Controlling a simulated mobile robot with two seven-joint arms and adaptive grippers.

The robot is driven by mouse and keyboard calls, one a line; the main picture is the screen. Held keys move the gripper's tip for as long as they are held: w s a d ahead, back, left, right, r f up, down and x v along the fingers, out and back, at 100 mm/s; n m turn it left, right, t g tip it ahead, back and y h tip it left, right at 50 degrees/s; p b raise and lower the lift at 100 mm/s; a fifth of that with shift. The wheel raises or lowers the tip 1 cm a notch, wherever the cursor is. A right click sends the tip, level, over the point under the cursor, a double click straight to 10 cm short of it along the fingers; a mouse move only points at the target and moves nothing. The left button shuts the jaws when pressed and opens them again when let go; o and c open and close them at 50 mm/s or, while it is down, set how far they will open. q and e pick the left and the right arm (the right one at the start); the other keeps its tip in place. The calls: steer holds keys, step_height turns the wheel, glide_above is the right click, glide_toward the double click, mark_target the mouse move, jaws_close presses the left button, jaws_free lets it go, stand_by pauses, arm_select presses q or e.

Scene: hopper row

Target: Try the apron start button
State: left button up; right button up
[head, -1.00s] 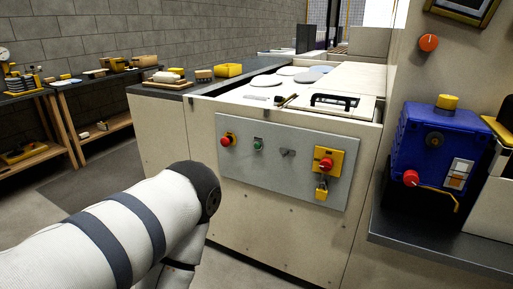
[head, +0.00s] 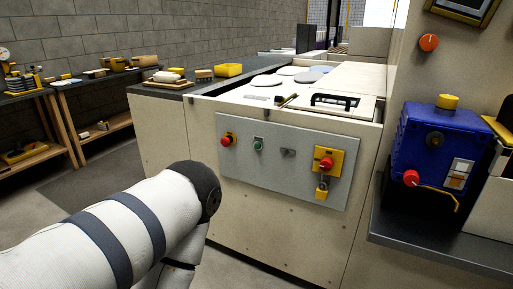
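The grey control panel (head: 235,176) is on the front of the cream machine cabinet. Labels are too small to read. My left arm reaches in from the lower left, below and left of the panel, and bends downward. Its gripper is out of view. My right gripper is also out of view.
A blue box (head: 419,150) with a red knob stands on a dark shelf (head: 440,249) at the right. Another red button (head: 428,43) is on the wall above it. Workbenches with small parts stand at the far left. The floor before the cabinet looks clear.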

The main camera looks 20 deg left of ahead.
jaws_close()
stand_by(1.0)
